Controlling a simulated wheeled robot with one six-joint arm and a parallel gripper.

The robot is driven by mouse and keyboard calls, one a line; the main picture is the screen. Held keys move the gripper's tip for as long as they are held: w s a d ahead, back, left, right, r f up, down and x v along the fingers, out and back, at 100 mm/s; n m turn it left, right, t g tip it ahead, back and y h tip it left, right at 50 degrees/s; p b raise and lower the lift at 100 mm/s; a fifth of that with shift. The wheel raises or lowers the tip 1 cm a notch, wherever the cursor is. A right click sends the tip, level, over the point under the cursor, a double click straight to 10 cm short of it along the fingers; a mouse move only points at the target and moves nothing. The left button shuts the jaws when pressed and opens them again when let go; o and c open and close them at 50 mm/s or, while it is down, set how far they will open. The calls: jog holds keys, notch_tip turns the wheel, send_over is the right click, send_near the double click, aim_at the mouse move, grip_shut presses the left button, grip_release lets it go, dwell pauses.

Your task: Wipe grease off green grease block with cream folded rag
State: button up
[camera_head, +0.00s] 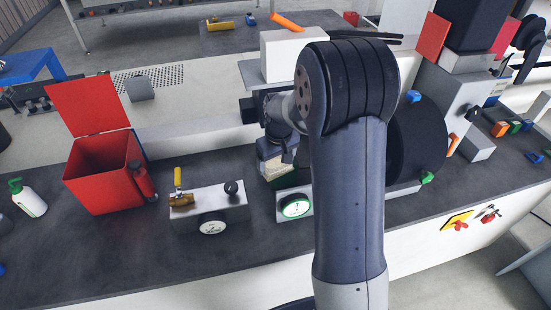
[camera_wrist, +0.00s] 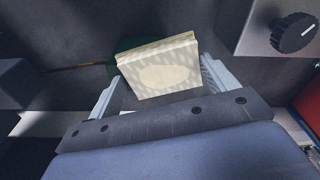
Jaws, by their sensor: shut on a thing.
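The cream folded rag (camera_wrist: 158,72) is held between the two fingers of my gripper (camera_wrist: 157,84) in the wrist view. In the head view the rag (camera_head: 269,167) shows below my gripper (camera_head: 280,148), just left of my arm. The green grease block (camera_wrist: 122,58) is mostly hidden behind the rag in the wrist view; only its rounded left part and a dark edge show. In the head view a green strip of it (camera_head: 288,181) shows under the rag. The rag is right at the block, but I cannot tell whether they touch.
A grey box with a dial and black knob (camera_head: 215,206) stands to the left. A green-rimmed gauge (camera_head: 295,206) sits in front of the block. An open red bin (camera_head: 100,185) and a spray bottle (camera_head: 29,200) are further left. The bench front is clear.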

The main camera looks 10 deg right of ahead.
jog(key=shift+w+f, duration=0.1)
jog(key=shift+w, duration=0.35)
jog(key=shift+r+p, duration=2.1)
jog(key=shift+r, duration=0.95)
